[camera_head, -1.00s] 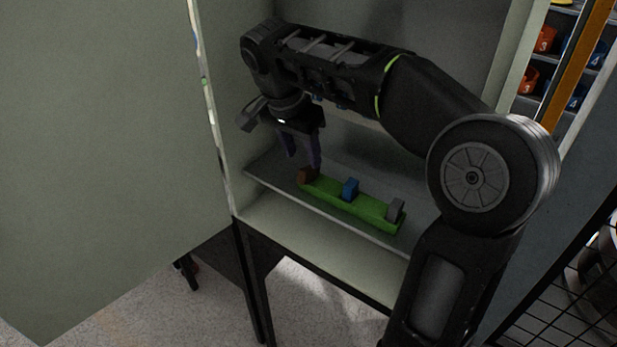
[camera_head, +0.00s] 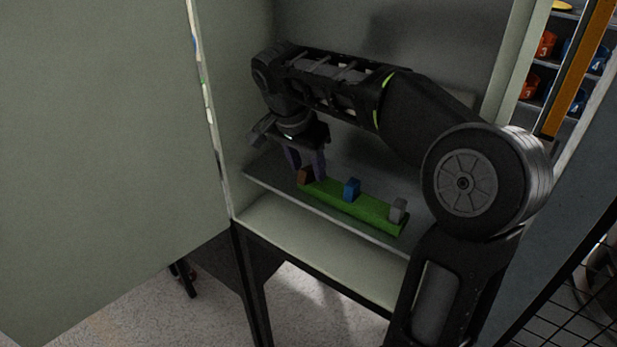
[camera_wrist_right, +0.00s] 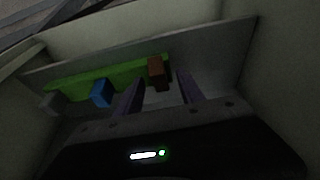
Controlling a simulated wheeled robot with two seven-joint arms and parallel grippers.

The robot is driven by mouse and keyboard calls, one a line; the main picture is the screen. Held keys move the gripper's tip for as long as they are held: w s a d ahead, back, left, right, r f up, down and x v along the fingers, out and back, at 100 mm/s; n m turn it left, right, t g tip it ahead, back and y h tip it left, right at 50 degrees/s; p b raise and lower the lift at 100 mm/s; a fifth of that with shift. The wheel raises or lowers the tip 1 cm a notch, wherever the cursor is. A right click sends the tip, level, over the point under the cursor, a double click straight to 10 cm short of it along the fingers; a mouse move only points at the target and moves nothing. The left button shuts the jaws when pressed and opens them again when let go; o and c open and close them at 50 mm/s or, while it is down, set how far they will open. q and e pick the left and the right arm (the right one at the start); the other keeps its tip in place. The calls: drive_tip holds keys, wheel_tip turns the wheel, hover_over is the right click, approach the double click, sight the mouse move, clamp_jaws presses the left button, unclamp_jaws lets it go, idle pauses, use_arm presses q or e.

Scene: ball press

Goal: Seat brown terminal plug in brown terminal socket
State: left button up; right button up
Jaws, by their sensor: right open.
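The brown block (camera_head: 304,176), which seems to be the brown terminal plug, stands at the left end of a green strip (camera_head: 331,194) on the cabinet shelf. My right gripper (camera_head: 307,175) is open, pointing down over that end. In the right wrist view the brown block (camera_wrist_right: 157,71) appears between the two fingertips (camera_wrist_right: 159,80), with a gap on each side. One finger partly covers the block in the head view. The socket cannot be told apart from the block and strip. My left gripper is not in view.
A blue block (camera_head: 351,189) and a grey block (camera_head: 398,211) stand along the same strip. The cabinet side wall is close on the left, with an open door panel (camera_head: 100,150). The shelf's front edge (camera_head: 320,219) is clear.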

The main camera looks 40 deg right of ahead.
drive_tip(key=shift+c, duration=0.5)
clamp_jaws()
idle(0.4)
